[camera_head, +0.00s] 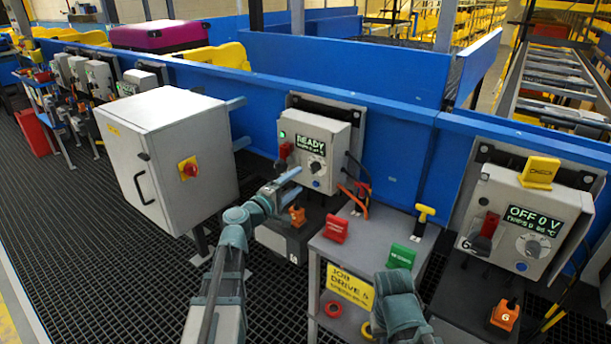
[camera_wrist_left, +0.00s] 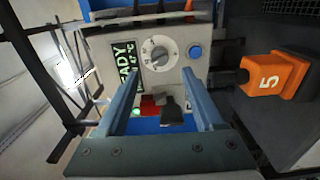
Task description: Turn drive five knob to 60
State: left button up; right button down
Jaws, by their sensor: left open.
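The drive five box (camera_head: 341,134) is light grey with a green-lit screen (camera_head: 310,143) reading READY. Its round knob (camera_head: 317,168) is on the front face. In the left wrist view the knob (camera_wrist_left: 158,53) lies just beyond the fingertips, with its dial marks too small to read. My left gripper (camera_head: 296,174) is in front of the box's lower left. In the wrist view its two fingers (camera_wrist_left: 163,80) are spread apart, empty, pointing at the face. Contact with the knob does not show. My right arm is at bottom centre; its gripper does not show.
A blue button (camera_wrist_left: 195,52) and a red switch (camera_wrist_left: 150,105) flank the knob. An orange plug marked 5 (camera_wrist_left: 272,76) is nearby. A grey cart (camera_head: 345,252) carries a JOB DRIVE 5 sign (camera_head: 349,287). A large grey cabinet (camera_head: 170,150) stands left; another drive box (camera_head: 560,205) reads OFF.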

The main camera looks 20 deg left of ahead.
pick_arm(q)
jog(key=v, duration=0.6)
jog(key=shift+s, duration=0.25)
pick_arm(e)
jog(key=shift+s, duration=0.1)
